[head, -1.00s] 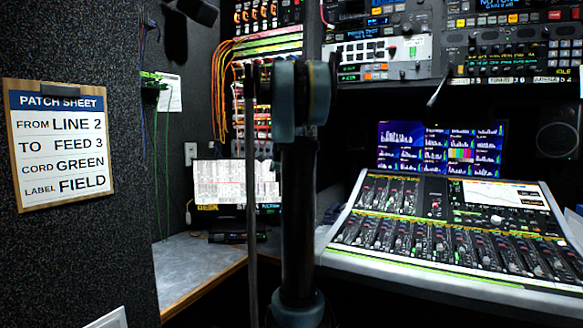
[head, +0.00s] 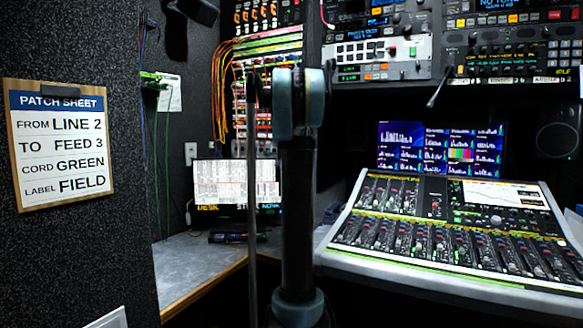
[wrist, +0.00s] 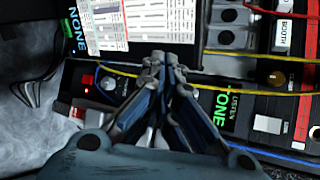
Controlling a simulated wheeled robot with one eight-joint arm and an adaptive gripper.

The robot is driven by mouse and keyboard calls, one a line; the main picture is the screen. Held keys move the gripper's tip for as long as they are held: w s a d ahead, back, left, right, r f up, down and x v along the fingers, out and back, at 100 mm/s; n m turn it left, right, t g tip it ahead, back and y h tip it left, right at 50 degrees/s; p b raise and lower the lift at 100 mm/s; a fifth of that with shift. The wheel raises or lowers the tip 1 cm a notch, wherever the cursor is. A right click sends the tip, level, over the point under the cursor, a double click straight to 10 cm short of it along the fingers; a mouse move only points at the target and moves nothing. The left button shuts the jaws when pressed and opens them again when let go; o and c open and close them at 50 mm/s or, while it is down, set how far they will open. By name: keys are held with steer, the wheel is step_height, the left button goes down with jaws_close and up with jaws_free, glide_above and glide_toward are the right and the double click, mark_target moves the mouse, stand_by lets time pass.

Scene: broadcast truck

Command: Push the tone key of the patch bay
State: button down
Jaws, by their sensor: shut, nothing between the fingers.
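The patch bay (head: 262,112) stands at the back left of the rack in the head view, with coloured cords, partly hidden behind my arm. In the wrist view, a dark panel (wrist: 110,93) carries a green TONE readout (wrist: 222,108), a small red-lit button (wrist: 88,80) and a pale square key (wrist: 268,124). I cannot tell for certain which key is the tone key. My gripper (wrist: 168,60) is shut and empty, its fingertips over the panel's upper edge, left of the TONE readout. Contact cannot be told. My gripper cannot be made out in the head view.
A mixing console (head: 445,235) stands at the right. A grey desk (head: 195,262) is at the left, and a patch sheet (head: 60,145) hangs on the wall.

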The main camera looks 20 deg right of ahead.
steer(key=w+d, duration=0.5)
stand_by(0.3)
steer(key=shift+w+d+r, duration=0.15)
steer(key=shift+w+d, duration=0.2)
steer(key=shift+d, duration=0.15)
steer(key=shift+w+d+r, duration=0.15)
steer(key=shift+w+d, duration=0.15)
steer(key=shift+d, duration=0.15)
stand_by(3.0)
steer(key=shift+s+a+f, duration=0.2)
steer(key=shift+s+f, duration=0.25)
steer(key=shift+s, duration=0.2)
steer(key=shift+s+a, duration=0.1)
steer(key=shift+s, duration=0.05)
steer(key=shift+s+a, duration=1.65)
steer(key=shift+a, duration=0.2)
